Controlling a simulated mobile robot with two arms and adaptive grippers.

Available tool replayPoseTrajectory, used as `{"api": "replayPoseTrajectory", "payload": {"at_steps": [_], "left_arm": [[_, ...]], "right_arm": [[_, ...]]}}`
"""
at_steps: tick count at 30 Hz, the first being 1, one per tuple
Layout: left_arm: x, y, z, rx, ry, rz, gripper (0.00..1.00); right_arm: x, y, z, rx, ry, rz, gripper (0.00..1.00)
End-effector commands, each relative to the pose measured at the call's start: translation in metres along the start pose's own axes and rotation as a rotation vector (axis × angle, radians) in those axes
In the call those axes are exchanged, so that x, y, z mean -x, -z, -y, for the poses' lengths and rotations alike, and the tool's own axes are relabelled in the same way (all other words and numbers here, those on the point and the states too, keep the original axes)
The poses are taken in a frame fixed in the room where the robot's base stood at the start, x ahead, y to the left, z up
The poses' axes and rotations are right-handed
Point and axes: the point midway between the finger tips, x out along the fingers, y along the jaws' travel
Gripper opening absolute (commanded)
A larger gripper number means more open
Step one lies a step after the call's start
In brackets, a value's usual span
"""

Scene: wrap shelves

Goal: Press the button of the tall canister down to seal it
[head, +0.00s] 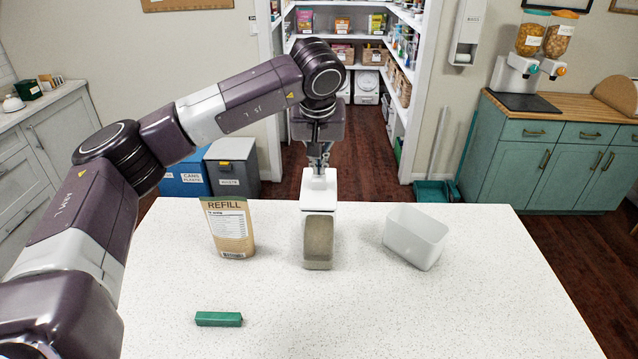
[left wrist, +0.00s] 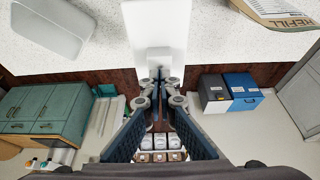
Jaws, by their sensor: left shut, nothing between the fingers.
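The tall canister (head: 318,242) stands upright near the far edge of the white table, its see-through body holding something greyish-brown. Its white lid (head: 319,192) is on top and also shows in the left wrist view (left wrist: 158,22). My left gripper (head: 319,163) points down over the lid with its fingers together and empty. In the left wrist view, its fingertips (left wrist: 159,76) are at a small pale raised part of the lid, probably the button. The fingertips hide part of it. I cannot tell whether they touch it or whether it is down. My right gripper is not in view.
A brown REFILL bag (head: 230,230) stands left of the canister. An empty white translucent container (head: 415,238) lies to its right. A green bar-shaped clip (head: 218,319) lies near the front left. The front middle and right of the table (head: 400,315) are clear.

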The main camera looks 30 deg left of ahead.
Motion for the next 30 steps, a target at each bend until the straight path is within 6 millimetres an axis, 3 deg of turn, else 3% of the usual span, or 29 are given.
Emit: {"api": "replayPoseTrajectory", "payload": {"at_steps": [30], "left_arm": [[-0.031, -0.014, 0.001, -0.001, 0.002, 0.003, 0.00]], "right_arm": [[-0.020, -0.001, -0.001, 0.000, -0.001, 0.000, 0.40]]}}
